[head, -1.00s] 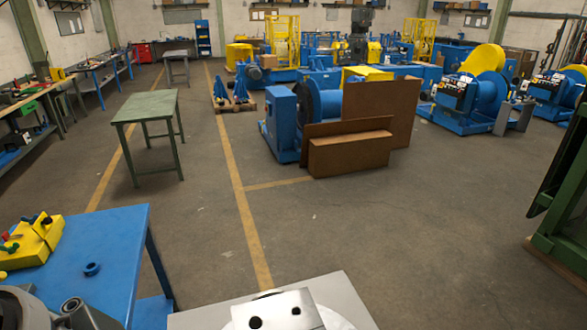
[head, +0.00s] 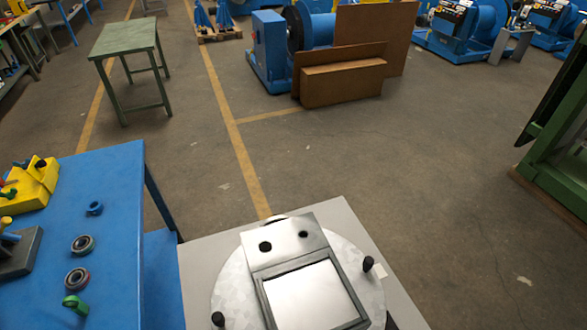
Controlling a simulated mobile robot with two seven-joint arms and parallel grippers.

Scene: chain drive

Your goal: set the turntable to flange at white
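The turntable (head: 232,272) is a round, light grey disc on top of a grey square-topped stand (head: 205,250), in the lower middle of the head view. A metal plate with two dark holes, which looks like the flange (head: 285,243), sits at the disc's far side. A square frame with a shiny pale face (head: 312,297) adjoins it on the near side. Two black knobs stand at the disc's rim, one at right (head: 368,263) and one at left (head: 218,318). A small pale patch (head: 380,271) shows on the stand top at right. Neither gripper is in view.
A blue table (head: 115,180) at left carries a yellow fixture (head: 33,184), a blue ring (head: 95,208), two bearing-like rings (head: 82,245) and a green part (head: 75,305). A green-framed structure (head: 558,160) stands at right.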

